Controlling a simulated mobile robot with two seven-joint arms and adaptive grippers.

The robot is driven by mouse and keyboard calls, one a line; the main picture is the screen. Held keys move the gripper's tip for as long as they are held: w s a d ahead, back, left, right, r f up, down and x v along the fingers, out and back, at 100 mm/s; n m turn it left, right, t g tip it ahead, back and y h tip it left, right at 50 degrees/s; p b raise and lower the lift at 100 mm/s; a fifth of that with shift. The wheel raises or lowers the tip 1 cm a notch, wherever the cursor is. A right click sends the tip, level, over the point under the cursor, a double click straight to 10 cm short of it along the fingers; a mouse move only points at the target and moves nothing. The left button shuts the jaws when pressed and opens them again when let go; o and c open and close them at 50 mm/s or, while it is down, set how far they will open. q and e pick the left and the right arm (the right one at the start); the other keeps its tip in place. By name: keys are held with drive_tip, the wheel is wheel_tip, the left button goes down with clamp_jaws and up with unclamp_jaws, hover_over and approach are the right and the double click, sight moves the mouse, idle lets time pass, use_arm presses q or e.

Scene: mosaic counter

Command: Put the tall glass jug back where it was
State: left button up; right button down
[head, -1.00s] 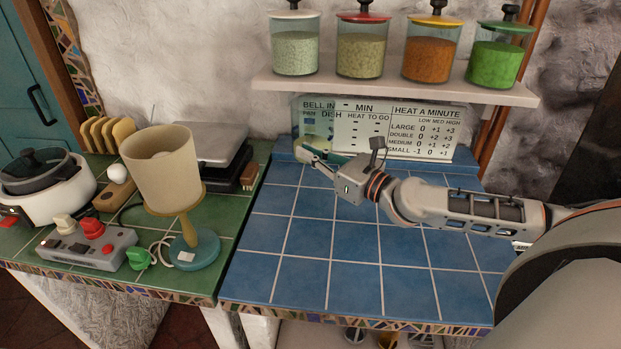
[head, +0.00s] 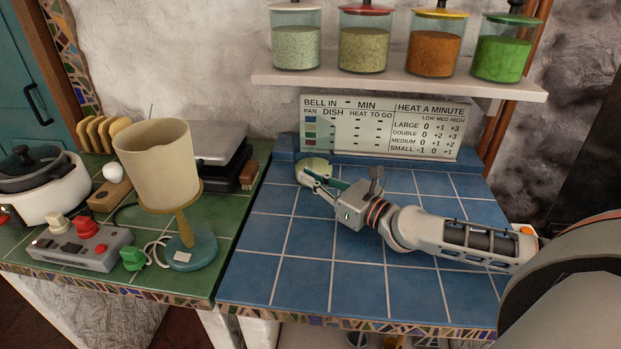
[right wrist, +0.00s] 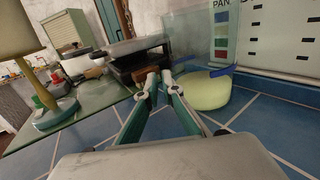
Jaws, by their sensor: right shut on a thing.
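The tall glass jug (head: 313,166) is clear, with pale yellow-green contents low inside it. It is upright at the back left of the blue tiled counter (head: 290,262), in front of the sign. In the right wrist view the jug (right wrist: 209,92) is just beyond the fingers, its clear wall rising out of the picture. My right gripper (head: 317,183) reaches in from the right and is shut on the jug's near side. The exact grip is hard to make out through the clear glass. I cannot tell whether its base touches the tiles. My left gripper is not in view.
A cooking-times sign (head: 380,128) stands behind the jug under a shelf (head: 400,86) of lidded jars. A beige lamp-like object (head: 163,170), a grey appliance (head: 215,150) and a control box (head: 85,250) stand on the green counter. The blue tiles in front are clear.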

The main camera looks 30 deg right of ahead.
drive_tip(key=c, duration=2.2)
unclamp_jaws()
drive_tip(key=shift+f, duration=0.1)
drive_tip(key=shift+r, duration=0.25)
drive_tip(key=shift+s+d+f, duration=0.2)
drive_tip(key=shift+s+f, duration=0.05)
drive_tip(key=shift+s, duration=0.25)
drive_tip(key=b+v, duration=0.1)
drive_tip(key=v, duration=0.2)
drive_tip(key=shift+s+d, duration=0.1)
drive_tip(key=shift+s, duration=0.2)
drive_tip(key=shift+v, duration=3.65)
drive_tip(key=shift+r, duration=0.15)
